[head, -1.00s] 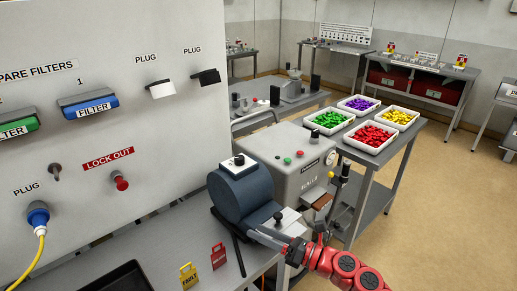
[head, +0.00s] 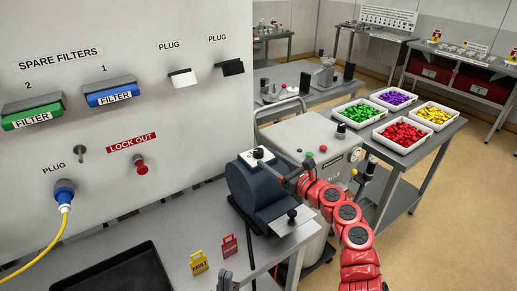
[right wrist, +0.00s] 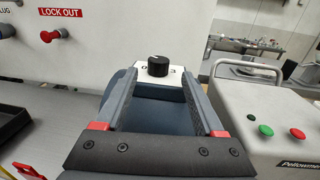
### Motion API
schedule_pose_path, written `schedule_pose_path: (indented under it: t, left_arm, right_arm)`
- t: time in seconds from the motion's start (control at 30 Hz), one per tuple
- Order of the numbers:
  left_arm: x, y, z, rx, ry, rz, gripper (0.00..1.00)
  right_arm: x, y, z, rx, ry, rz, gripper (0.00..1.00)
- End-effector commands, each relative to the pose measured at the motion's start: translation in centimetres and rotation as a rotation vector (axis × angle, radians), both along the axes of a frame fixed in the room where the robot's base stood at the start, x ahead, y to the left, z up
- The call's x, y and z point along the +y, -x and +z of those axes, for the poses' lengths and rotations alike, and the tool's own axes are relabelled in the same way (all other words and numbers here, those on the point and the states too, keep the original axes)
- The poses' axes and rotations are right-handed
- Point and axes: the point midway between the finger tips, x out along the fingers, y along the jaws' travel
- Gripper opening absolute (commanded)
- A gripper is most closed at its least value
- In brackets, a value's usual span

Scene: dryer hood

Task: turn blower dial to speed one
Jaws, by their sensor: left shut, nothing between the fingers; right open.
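The blower is a dark blue drum (head: 250,190) on the grey bench. On top, a white plate (right wrist: 140,72) carries a black dial (head: 258,153). In the right wrist view the black dial (right wrist: 158,66) has a pale pointer mark, with a "3" printed to its right. My right gripper (head: 277,168) is open beside the blower top; in the right wrist view its fingertips (right wrist: 158,78) lie on either side of the dial, apparently apart from it. My left gripper (head: 226,279) is shut and empty at the bottom edge, mostly out of view.
A second black knob (head: 292,214) stands on a plate in front of the drum. A grey machine (head: 318,150) with buttons is close on the right. A black tray (head: 120,270) and yellow (head: 198,263) and red (head: 229,246) tags are on the bench. The panel wall rises behind.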

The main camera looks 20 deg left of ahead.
Motion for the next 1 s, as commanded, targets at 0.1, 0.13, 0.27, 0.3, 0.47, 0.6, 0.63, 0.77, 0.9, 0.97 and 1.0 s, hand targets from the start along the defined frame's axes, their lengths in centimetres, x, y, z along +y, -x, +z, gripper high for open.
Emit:
schedule_pose_path:
  t: [0.1, 0.13, 0.27, 0.3, 0.47, 0.6, 0.63, 0.77, 0.9, 0.97, 1.0]
  left_arm:
    - [0.0, 0.0, 0.5, 0.0, 0.0, 0.0, 0.0]
    - [0.0, 0.0, 0.6, 0.0, 0.0, 0.0, 0.0]
    - [0.0, 0.0, 0.9, 0.0, 0.0, 0.0, 0.0]
    - [0.0, 0.0, 0.8, 0.0, 0.0, 0.0, 0.0]
    - [0.0, 0.0, 0.9, 0.0, 0.0, 0.0, 0.0]
    - [0.0, 0.0, 0.9, 0.0, 0.0, 0.0, 0.0]
    - [0.0, 0.0, 0.9, 0.0, 0.0, 0.0, 0.0]
    - [0.0, 0.0, 0.9, 0.0, 0.0, 0.0, 0.0]
    - [0.0, 0.0, 0.9, 0.0, 0.0, 0.0, 0.0]
    - [0.0, 0.0, 0.9, 0.0, 0.0, 0.0, 0.0]
    - [0.0, 0.0, 0.9, 0.0, 0.0, 0.0, 0.0]
  right_arm:
    - [1.6, -1.1, 0.3, 0.003, -0.007, -0.003, 0.7]
    - [1.9, -1.4, 0.2, 0.006, -0.006, -0.004, 0.7]
    - [3.6, -2.1, 0.1, 0.006, -0.004, 0.002, 0.7]
    - [3.9, -2.5, 0.0, 0.005, -0.005, -0.001, 0.7]
    - [5.0, -3.2, -0.1, 0.006, -0.004, -0.001, 0.7]
    - [5.6, -3.4, 0.1, 0.001, -0.002, 0.003, 0.7]
    - [5.7, -3.4, 0.1, 0.0, -0.001, 0.003, 0.7]
    - [5.8, -3.4, 0.0, 0.0, 0.0, 0.004, 0.7]
    - [5.8, -3.4, 0.0, 0.001, 0.001, 0.004, 0.7]
    - [5.8, -3.4, -0.1, 0.001, 0.001, 0.004, 0.63]
    - [5.8, -3.4, -0.1, 0.001, 0.001, 0.004, 0.56]
